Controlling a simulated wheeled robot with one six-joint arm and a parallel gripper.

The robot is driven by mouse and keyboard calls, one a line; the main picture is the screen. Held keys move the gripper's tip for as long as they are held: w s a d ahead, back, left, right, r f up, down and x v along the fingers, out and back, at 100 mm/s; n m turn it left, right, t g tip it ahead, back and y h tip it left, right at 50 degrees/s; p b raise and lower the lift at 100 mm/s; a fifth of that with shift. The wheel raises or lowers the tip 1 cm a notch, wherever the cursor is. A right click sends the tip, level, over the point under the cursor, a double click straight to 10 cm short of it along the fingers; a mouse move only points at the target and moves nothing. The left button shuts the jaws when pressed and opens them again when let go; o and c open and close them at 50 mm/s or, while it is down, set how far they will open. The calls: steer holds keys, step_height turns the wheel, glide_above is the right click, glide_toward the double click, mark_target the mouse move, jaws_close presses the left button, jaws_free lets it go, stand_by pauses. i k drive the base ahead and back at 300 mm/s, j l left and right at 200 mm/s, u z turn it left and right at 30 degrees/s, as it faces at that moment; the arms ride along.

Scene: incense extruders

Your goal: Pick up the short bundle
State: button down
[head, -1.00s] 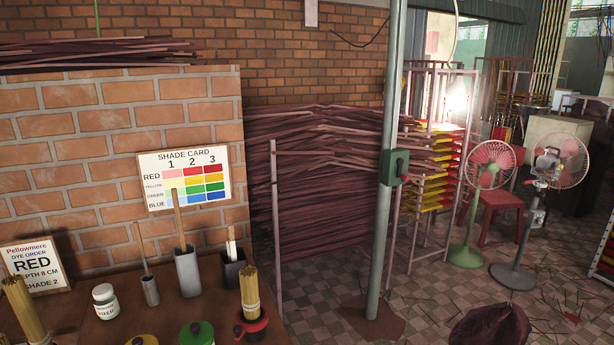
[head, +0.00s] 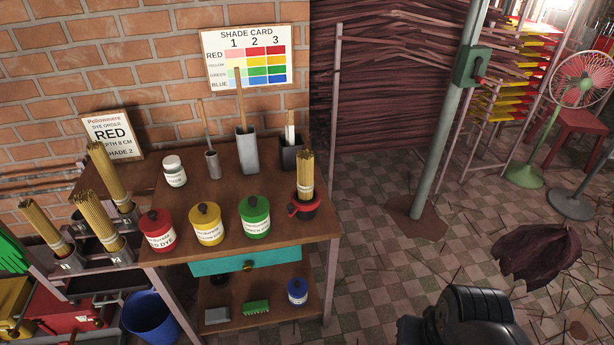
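Several bundles of tan incense sticks are in view. One bundle (head: 306,172) stands upright in a dark and red pot (head: 304,208) at the table's right end. A left bundle (head: 42,222), a middle bundle (head: 95,213) and a back bundle (head: 107,170) lean in grey holders on a rack left of the table. Their lower ends are hidden, so I cannot tell which is the short one. A black part of my arm (head: 465,322) shows at the bottom right; my gripper's fingers are not in view.
The brown table (head: 225,172) holds a red jar (head: 157,230), yellow jar (head: 206,225), green jar (head: 255,218) and white jar (head: 174,172). A blue bucket (head: 152,316) stands below left. A metal post (head: 447,130) and dark heap (head: 540,255) stand right; tiled floor lies between.

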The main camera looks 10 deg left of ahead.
mark_target(304, 159)
steer(key=i+j+u, duration=0.2)
steer(key=i+u, duration=0.15)
steer(key=i, duration=0.25)
steer(key=i+u, duration=0.3)
steer(key=i, duration=0.3)
